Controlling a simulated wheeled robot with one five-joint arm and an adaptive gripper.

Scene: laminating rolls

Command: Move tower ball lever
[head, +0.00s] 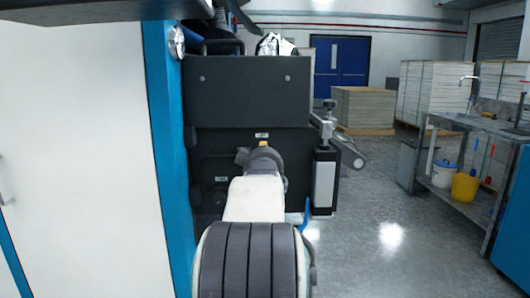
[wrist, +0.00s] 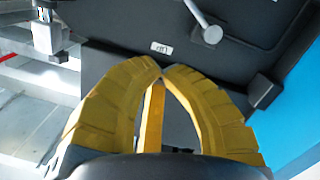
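The ball lever (wrist: 201,20), a light grey rod ending in a round grey ball, shows at the top of the wrist view against a dark machine panel. My gripper (wrist: 161,70) has yellow ribbed fingers whose tips meet, with nothing seen between them. The tips are below and left of the ball, apart from it in the picture. In the head view my arm reaches toward the dark machine (head: 248,92); I cannot make out the lever or my fingertips there.
A white and blue cabinet (head: 75,140) stands close on the left. A roller (head: 345,150) juts from the machine's right side. Open grey floor (head: 385,235) lies to the right, before a sink bench (head: 485,124) with buckets beneath. Stacked boards (head: 363,108) stand behind.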

